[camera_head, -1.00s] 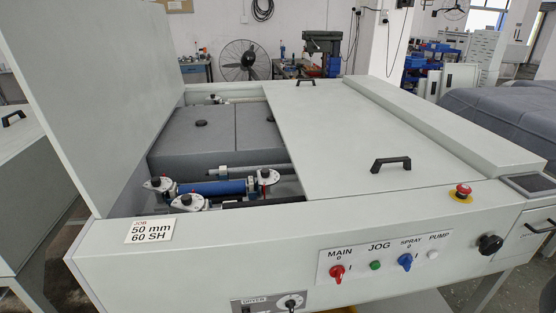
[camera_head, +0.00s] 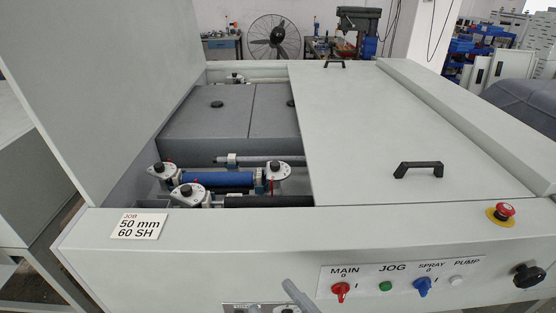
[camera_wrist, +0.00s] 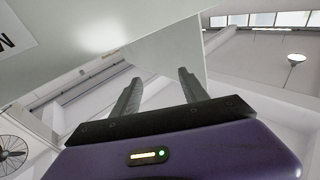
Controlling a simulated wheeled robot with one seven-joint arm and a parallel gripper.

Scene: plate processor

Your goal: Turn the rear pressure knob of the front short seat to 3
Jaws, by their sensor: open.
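In the head view, several black knobs on white dial plates show in the machine's open bay. One knob (camera_head: 161,168) is at the left end of the blue roller (camera_head: 217,180), another knob (camera_head: 277,169) at its right end. A third knob (camera_head: 187,191) is nearer, just behind the front panel. Red marks show by the dials; their numbers are too small to read. I cannot tell which is the rear pressure knob. My gripper (camera_wrist: 158,88) is open and empty in the wrist view, its two dark fingers apart. No knob shows there.
A raised grey lid (camera_head: 100,90) stands left of the bay. A flat cover (camera_head: 400,120) with black handles closes the right side. The front panel carries a job card (camera_head: 139,226) reading 50 mm, 60 SH, and a red emergency button (camera_head: 504,209).

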